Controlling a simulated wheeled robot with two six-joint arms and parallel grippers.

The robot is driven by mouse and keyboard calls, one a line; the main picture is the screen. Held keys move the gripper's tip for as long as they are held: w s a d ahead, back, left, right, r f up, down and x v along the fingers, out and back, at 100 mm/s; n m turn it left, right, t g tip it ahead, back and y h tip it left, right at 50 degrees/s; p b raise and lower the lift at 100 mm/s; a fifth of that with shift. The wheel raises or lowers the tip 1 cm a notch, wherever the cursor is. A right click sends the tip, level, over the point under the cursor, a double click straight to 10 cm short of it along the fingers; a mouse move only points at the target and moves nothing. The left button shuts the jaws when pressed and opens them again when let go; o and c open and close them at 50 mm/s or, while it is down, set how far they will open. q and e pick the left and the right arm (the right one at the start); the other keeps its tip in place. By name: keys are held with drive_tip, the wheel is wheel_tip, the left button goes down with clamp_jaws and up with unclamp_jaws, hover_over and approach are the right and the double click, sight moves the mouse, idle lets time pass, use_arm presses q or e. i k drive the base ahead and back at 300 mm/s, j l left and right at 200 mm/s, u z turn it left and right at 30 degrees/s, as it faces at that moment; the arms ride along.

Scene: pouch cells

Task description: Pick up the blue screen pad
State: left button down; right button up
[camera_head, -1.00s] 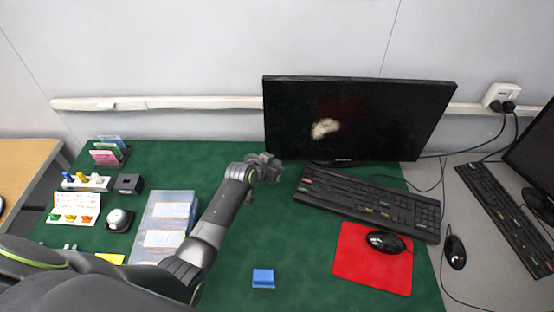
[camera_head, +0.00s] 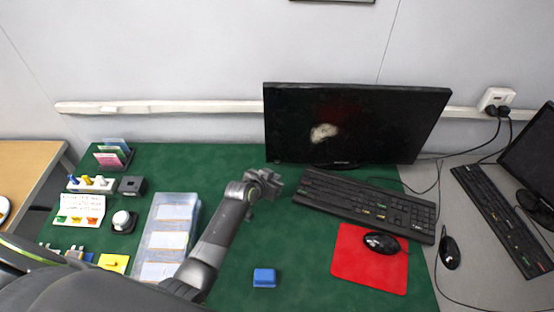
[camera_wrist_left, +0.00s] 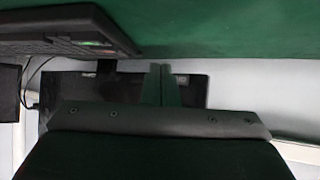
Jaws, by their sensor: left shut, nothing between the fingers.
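The blue screen pad (camera_head: 264,277) is a small blue block lying on the green mat (camera_head: 310,225), near the bottom middle of the head view. My left gripper (camera_head: 275,186) is beyond it, above the mat in front of the monitor. It is apart from the pad, shut and empty. In the left wrist view, its two fingers (camera_wrist_left: 160,84) stand close together in front of the monitor, and the pad does not show there. My right gripper is not in view.
A keyboard (camera_head: 368,205) and a black mouse (camera_head: 381,243) on a red mouse pad (camera_head: 347,265) lie to the right. The monitor (camera_head: 357,124) stands at the back. A clear tray (camera_head: 177,198) and small holders are at left. The mat around the blue pad is bare.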

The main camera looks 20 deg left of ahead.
sight(262, 277)
drive_tip(key=k, duration=1.5)
